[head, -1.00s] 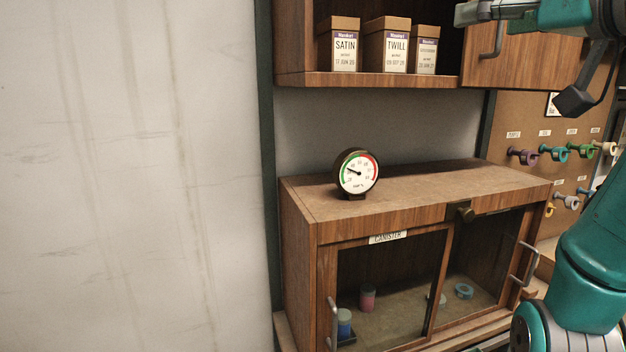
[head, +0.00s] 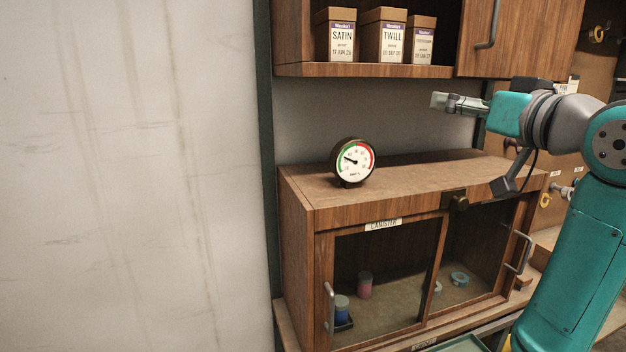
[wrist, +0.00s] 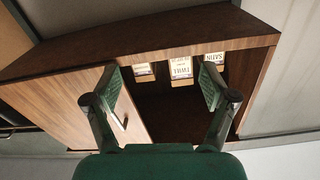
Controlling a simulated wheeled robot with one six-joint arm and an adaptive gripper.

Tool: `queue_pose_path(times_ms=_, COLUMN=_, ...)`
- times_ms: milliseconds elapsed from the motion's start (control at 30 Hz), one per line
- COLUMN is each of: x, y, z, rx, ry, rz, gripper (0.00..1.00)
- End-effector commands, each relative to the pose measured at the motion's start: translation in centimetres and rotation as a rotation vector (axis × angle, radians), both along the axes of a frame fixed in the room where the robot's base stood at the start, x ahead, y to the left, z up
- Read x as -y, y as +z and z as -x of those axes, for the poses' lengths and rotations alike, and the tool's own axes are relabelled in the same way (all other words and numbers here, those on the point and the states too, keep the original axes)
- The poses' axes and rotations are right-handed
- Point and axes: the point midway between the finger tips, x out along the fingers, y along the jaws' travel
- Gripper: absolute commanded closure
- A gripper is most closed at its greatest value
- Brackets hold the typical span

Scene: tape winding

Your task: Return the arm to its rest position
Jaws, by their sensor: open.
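My arm is teal and grey and stands at the right of the head view. My gripper (head: 441,101) points left above the wooden cabinet's top, below the wall cupboard. In the wrist view, my gripper (wrist: 165,88) has its two fingers spread wide apart with nothing between them. Beyond them the wall cupboard shows, appearing upside down. No object is held.
The wall cupboard (head: 365,70) holds boxes labelled SATIN (head: 342,38) and TWILL (head: 391,40), plus a smaller one. A round gauge (head: 353,161) stands on the lower cabinet (head: 430,175). Pegs with tape rolls are at right, partly behind my arm.

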Motion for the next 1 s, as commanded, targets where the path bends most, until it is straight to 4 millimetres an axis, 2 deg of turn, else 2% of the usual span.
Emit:
queue_pose_path(times_ms=33, x=0.0, y=-2.4, z=-0.7, rx=-0.014, ry=-0.004, rz=-0.019, gripper=0.16)
queue_pose_path(times_ms=200, x=0.1, y=-8.8, z=-2.3, rx=-0.030, ry=-0.025, rz=-0.070, gripper=0.16)
queue_pose_path(times_ms=467, x=0.0, y=-18.7, z=-2.8, rx=-0.055, ry=-0.071, rz=-0.129, gripper=0.16)
queue_pose_path(times_ms=767, x=-0.4, y=-29.9, z=-0.9, rx=-0.088, ry=-0.132, rz=-0.168, gripper=0.16)
queue_pose_path(times_ms=1000, x=-0.9, y=-38.0, z=2.4, rx=-0.115, ry=-0.183, rz=-0.177, gripper=0.16)
